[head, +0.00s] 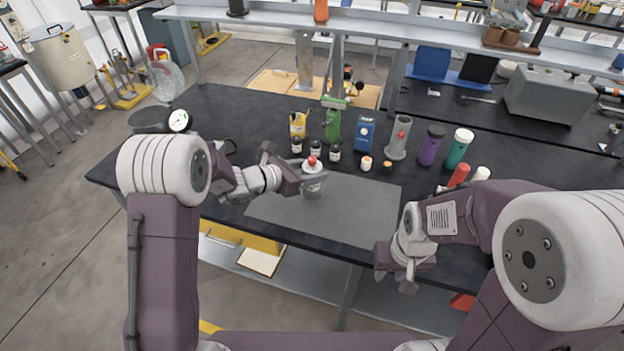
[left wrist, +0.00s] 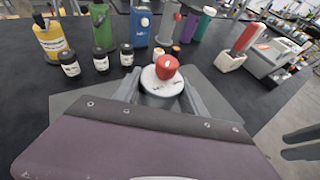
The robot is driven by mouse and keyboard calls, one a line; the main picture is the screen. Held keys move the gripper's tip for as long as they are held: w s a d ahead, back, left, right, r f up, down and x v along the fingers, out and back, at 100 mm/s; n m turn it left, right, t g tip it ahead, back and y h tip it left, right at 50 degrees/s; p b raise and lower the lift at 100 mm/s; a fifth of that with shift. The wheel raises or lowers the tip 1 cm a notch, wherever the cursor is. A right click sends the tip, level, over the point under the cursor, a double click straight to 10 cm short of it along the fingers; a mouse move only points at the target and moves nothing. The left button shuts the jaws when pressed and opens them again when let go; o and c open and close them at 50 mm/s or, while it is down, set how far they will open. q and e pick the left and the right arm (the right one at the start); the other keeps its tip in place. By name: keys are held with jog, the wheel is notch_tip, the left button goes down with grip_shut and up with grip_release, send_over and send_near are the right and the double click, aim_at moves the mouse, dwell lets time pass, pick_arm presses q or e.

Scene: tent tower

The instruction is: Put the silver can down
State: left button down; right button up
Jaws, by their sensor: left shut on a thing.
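The silver can (head: 313,189) is between the fingers of my left gripper (head: 312,179), upright at the left part of the grey mat (head: 365,205). A round red thing (head: 312,160) sits on its top. In the left wrist view the can's pale lid (left wrist: 150,80) and the red thing (left wrist: 167,67) show between the two fingers; the can's lower part is hidden. I cannot tell whether its base touches the mat. My right gripper (head: 405,278) hangs by the bench's front edge, away from the can; its finger opening is unclear.
Behind the mat stand small dark jars (head: 335,152), a yellow container (head: 297,125), a green tool (head: 332,122), a blue box (head: 364,132) and a grey tube holder (head: 399,138). Purple (head: 431,145) and teal (head: 459,148) bottles stand further right. The mat's middle and right are clear.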

aim_at(312, 192)
pick_arm(q)
jog(key=shift+f, duration=1.95)
jog(key=shift+s+f, duration=0.1)
jog(key=c, duration=0.6)
grip_release()
